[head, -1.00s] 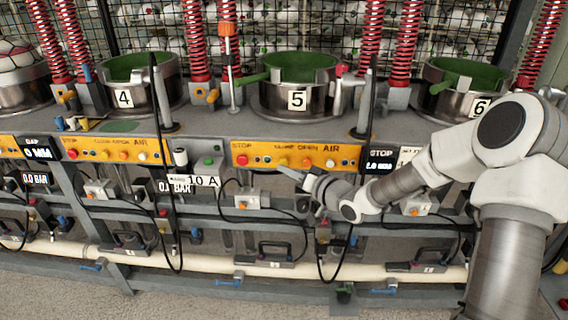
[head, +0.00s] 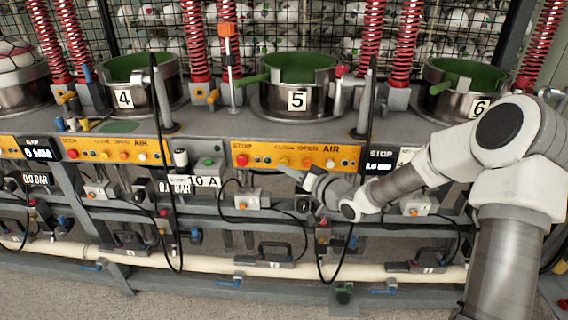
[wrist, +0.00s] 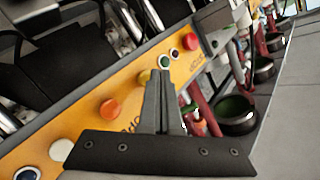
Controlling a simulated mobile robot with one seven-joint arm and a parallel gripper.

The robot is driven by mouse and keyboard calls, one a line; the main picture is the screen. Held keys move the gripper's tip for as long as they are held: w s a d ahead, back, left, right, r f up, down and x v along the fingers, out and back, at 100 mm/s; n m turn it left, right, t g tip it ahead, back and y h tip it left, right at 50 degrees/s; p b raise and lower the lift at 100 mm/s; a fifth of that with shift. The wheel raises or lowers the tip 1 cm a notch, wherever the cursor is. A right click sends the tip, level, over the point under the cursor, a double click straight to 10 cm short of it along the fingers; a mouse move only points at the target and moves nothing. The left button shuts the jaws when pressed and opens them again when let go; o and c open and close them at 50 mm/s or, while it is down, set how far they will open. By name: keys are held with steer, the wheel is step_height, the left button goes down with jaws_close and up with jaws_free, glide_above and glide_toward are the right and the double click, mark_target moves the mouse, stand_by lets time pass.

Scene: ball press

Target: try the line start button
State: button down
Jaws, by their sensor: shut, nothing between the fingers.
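My gripper (head: 280,168) is shut and empty, just below the yellow panel (head: 256,147) under press 5. In the wrist view its fingertips (wrist: 160,74) overlap the same panel (wrist: 65,119), close to a small green button (wrist: 163,62) and a yellow one (wrist: 143,77). I cannot tell whether they touch. The panel also carries a red stop button (wrist: 192,41), an orange button (wrist: 110,109) and a white one (wrist: 62,150). No line start wording is legible.
Presses 4 (head: 124,98), 5 (head: 297,100) and 6 (head: 478,106) stand above the panels. Black cables (head: 160,110) hang in front of the frame. A small grey box (head: 247,200) is below the gripper. A pale pipe (head: 200,256) runs along the bottom.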

steer(key=shift+w, duration=0.65)
stand_by(0.7)
steer(key=shift+s, duration=0.85)
steer(key=shift+s, duration=0.15)
steer(key=shift+s+a, duration=0.1)
steer(key=shift+s, duration=2.25)
steer(key=shift+p, duration=0.3)
